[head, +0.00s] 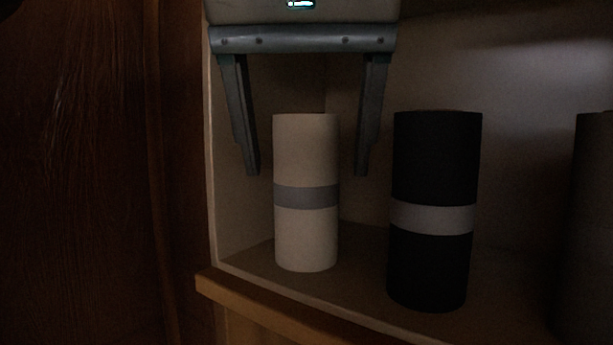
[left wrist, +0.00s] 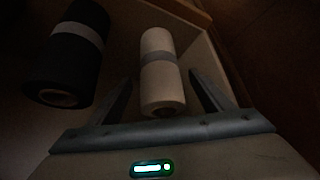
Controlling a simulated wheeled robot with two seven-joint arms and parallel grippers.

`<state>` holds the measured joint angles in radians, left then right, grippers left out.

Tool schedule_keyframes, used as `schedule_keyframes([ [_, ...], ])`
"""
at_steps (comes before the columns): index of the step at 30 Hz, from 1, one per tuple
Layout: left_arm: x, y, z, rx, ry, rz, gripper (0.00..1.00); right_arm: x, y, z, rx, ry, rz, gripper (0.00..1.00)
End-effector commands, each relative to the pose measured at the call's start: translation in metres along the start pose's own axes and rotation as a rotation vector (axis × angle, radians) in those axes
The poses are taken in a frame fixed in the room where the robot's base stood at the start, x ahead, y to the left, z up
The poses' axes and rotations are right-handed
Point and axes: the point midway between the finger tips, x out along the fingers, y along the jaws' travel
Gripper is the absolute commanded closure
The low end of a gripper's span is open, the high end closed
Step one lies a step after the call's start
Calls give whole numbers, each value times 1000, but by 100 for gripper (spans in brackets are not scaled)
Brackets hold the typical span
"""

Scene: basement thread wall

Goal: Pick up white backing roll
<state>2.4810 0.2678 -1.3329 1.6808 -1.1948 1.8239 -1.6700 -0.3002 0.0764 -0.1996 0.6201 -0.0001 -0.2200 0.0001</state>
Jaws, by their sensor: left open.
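The white backing roll (head: 306,150) stands upright on a shelf in the head view, with a grey band around its middle. My left gripper (head: 306,174) is open and points down, one finger on each side of the roll's upper part, with a gap on both sides. In the left wrist view the white roll (left wrist: 160,70) shows between the fingers of the left gripper (left wrist: 160,78). Nothing is held. My right gripper is in neither view.
A black roll (head: 434,160) with a light grey band stands close to the right; it also shows in the left wrist view (left wrist: 66,60). A dark roll (head: 592,220) is cut off at the right edge. The shelf (head: 350,308) has a wooden front edge and a left side wall (head: 229,215).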

Motion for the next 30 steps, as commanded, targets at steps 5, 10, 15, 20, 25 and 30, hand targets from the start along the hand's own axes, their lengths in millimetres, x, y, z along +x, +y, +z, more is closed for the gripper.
schedule_keyframes([
  [5,15,0,1,0,-1,1,27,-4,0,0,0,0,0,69],
  [10,17,0,1,-1,0,2,27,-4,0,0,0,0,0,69],
  [15,17,0,1,-1,-1,2,27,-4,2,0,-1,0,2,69],
  [20,17,0,1,-1,-1,2,27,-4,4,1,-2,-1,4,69],
  [25,16,0,1,-1,-1,1,67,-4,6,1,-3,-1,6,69],
  [30,16,0,1,-1,0,2,79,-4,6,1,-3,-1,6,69],
])
